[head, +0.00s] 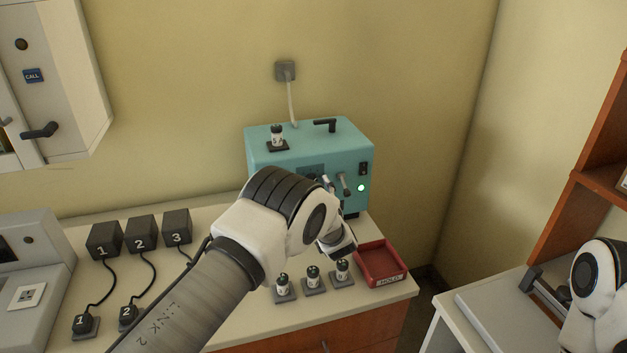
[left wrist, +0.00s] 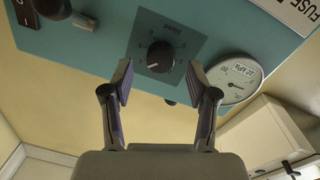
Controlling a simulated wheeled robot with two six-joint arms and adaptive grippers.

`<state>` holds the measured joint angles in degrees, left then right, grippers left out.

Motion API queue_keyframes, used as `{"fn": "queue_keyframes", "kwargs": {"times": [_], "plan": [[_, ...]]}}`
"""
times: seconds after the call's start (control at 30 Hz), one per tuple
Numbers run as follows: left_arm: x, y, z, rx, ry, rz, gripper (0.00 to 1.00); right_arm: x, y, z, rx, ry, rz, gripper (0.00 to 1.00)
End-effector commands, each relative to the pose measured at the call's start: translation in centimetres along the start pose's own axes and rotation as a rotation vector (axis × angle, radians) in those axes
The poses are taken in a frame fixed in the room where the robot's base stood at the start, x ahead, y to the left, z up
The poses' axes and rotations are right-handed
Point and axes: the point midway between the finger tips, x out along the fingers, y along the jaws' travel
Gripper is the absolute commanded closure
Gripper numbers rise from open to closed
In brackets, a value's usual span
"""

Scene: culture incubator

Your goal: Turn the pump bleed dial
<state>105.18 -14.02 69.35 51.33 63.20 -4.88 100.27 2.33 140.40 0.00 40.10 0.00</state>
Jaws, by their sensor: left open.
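The pump is a teal box (head: 275,157) on the counter against the wall. In the left wrist view its face (left wrist: 105,28) fills the top, upside down. The bleed dial (left wrist: 160,57), a round black knob with a white pointer line, sits on a dark square plate marked with a scale. My left gripper (left wrist: 159,82) is open, its two fingers on either side of the dial in that view, with a visible gap around the knob; contact cannot be told. In the head view my left forearm and wrist hide most of the pump's front. My right arm (head: 597,290) shows at the right edge; its jaw state is unclear.
A pressure gauge (left wrist: 237,78) is beside the dial. A green light (head: 361,188) is on the pump's front. Several small vials stand on the counter near a red tray (head: 381,264) marked HOLD. Numbered black blocks (head: 141,232) with cables stand left of my arm.

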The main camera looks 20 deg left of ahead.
Motion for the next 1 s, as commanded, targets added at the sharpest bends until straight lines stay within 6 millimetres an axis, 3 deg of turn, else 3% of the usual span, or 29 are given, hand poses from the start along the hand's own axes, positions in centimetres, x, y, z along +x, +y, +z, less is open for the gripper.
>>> {"fn": "queue_keyframes", "kwargs": {"times": [0.13, 0.37, 0.4, 0.53, 0.57, 1.0], "plan": [[1.6, 0.0, -0.1, 0.0, 0.001, 0.001, 0.41, -0.5, 0.0, 0.0, -0.001, 0.001, 0.0, 0.6], [1.8, 0.0, 0.1, 0.002, 0.0, 0.002, 0.41, -0.4, 0.0, 0.0, -0.001, 0.0, 0.0, 0.6], [1.8, 0.0, 0.1, 0.002, 0.0, 0.002, 0.48, -0.4, 0.0, 0.0, -0.001, 0.0, 0.0, 0.6], [1.8, 0.0, 0.1, 0.002, 0.0, 0.001, 0.94, -0.4, 0.0, 0.0, -0.001, 0.0, 0.0, 0.6], [1.8, 0.0, 0.1, 0.002, 0.0, 0.001, 1.0, -0.4, 0.0, 0.0, -0.001, 0.0, 0.0, 0.6], [1.8, -0.1, 0.2, -0.045, 0.003, 0.003, 1.0, 0.5, 0.0, 0.0, -0.001, 0.001, 0.0, 0.6]]}}
